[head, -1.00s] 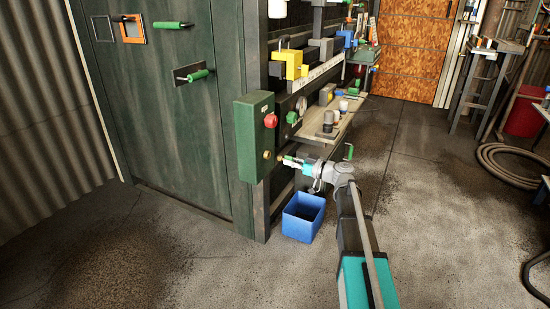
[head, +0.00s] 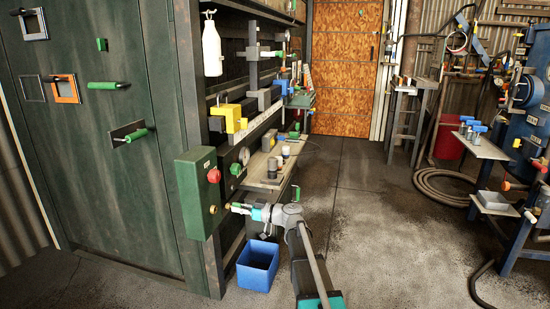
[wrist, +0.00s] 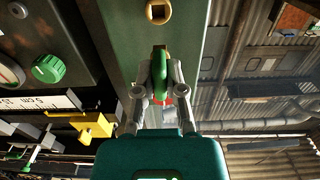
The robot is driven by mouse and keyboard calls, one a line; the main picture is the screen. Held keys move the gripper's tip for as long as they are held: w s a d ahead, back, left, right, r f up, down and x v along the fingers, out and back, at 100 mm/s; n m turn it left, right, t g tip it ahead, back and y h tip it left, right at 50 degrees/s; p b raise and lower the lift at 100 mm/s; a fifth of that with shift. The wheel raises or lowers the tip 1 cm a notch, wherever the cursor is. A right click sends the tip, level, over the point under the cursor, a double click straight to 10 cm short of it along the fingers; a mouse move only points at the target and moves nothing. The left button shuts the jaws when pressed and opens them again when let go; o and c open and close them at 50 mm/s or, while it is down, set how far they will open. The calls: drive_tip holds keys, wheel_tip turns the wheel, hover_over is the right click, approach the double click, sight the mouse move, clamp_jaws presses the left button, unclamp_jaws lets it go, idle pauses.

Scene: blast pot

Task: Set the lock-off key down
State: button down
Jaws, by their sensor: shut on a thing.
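The green lock-off key (head: 238,206) is held between the fingertips of my gripper (wrist: 160,76). In the wrist view, the key's green body (wrist: 162,72) stands upright between the two grey fingers. In the head view, the key is just right of the green control box (head: 196,192). The box carries a red button (head: 213,175) and a brass key socket (head: 213,209). The socket also shows in the wrist view (wrist: 158,11), beyond the fingertips. The key looks apart from the socket. My fingers partly hide the key.
A blue open bin (head: 257,267) stands on the floor below my gripper. A shelf (head: 270,172) with small grey parts is behind it. A yellow block (head: 230,118) hangs on the rack. A small side table (head: 480,146) stands at the right. The middle floor is clear.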

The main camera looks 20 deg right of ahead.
sight(239, 204)
wheel_tip(239, 204, up, 10)
drive_tip(key=p, duration=0.8)
drive_tip(key=shift+f, duration=0.2)
drive_tip(key=shift+f, duration=0.1)
